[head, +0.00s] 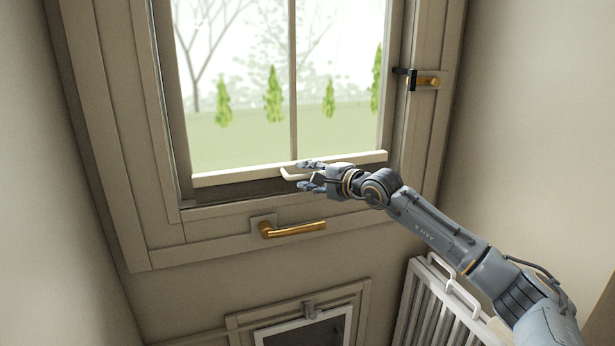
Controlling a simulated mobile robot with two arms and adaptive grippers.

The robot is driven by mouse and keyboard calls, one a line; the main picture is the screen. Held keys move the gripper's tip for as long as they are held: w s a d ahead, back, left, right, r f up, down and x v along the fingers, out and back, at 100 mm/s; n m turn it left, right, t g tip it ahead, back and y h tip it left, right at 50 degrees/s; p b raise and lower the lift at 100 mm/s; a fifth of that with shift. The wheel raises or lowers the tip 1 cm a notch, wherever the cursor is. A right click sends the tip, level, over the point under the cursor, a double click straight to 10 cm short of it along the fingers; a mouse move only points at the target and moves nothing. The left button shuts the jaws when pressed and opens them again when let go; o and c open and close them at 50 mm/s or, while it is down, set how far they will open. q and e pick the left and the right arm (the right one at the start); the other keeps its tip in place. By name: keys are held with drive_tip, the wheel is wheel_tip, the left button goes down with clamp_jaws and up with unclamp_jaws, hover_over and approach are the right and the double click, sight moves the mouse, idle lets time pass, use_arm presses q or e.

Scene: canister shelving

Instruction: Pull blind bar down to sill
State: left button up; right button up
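The white blind bar (235,177) runs across the bottom of the window, low and just above the dark strip of the lower frame and sill (240,190). A small pale pull handle (291,174) sticks out from the middle of the bar. My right gripper (308,175) is at the handle, with one finger above it and one below. The fingers are spread, and the handle lies between them. Whether either finger touches it is hard to tell. My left gripper is not in view.
A brass lever handle (292,230) sits on the lower frame, below my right gripper. Another brass latch with a black part (422,81) is on the right frame. A white slatted panel (440,305) stands below my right arm. A small framed hatch (305,330) is lower down.

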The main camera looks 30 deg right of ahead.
drive_tip(key=v, duration=1.2)
idle(0.6)
